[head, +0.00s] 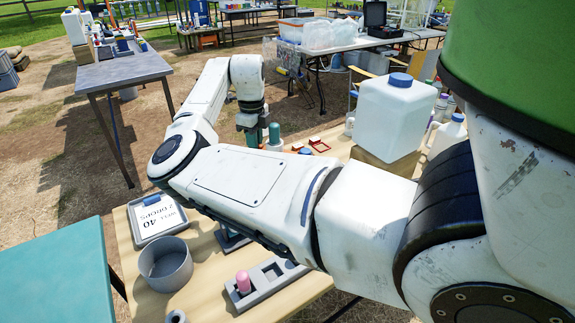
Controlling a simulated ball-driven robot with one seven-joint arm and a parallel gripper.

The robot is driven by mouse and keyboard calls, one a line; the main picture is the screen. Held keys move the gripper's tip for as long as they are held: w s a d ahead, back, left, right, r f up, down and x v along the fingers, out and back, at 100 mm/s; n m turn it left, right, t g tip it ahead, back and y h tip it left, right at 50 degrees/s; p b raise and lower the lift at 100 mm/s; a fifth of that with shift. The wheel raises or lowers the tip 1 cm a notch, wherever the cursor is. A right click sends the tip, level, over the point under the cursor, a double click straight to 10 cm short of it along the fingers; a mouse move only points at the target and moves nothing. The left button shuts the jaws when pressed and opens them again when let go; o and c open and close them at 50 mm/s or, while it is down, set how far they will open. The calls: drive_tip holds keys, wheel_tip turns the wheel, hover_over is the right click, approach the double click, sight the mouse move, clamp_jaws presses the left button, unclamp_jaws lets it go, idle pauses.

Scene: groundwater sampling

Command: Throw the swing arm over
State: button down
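I cannot make out the swing arm for certain; my own white arm covers the middle of the wooden table (205,258). A dark metal base (229,238) shows partly beneath my arm, and I cannot tell whether it belongs to the swing arm. My gripper (252,137) points down over the far part of the table. Its fingertips are small and partly hidden, so its opening and any contact do not show. A teal-topped piece (274,133) stands or hangs close to the gripper's right side.
A teal surface (55,275) is at left. Bare ground separates the tables.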

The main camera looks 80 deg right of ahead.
drive_tip(key=shift+w+f, duration=0.1)
drive_tip(key=shift+f, duration=0.15)
drive_tip(key=s+d+m, duration=0.4)
drive_tip(key=d+m, duration=0.1)
drive_tip(key=d, duration=0.1)
drive_tip(key=shift+m, duration=0.4)
drive_tip(key=shift+s+d+f, duration=0.1)
drive_tip(key=shift+s+d, duration=0.05)
drive_tip(key=shift+d, duration=0.1)
drive_tip(key=shift+s+d+m, duration=0.15)
drive_tip(key=shift+d+m, duration=0.05)
drive_tip(key=shift+m, duration=0.1)
drive_tip(key=c, duration=1.1)
unclamp_jaws()
drive_tip(key=shift+o, duration=0.5)
drive_tip(key=shift+d, duration=0.1)
drive_tip(key=shift+r, duration=0.3)
wheel_tip(320, 180, up, 10)
drive_tip(key=shift+r, duration=0.25)
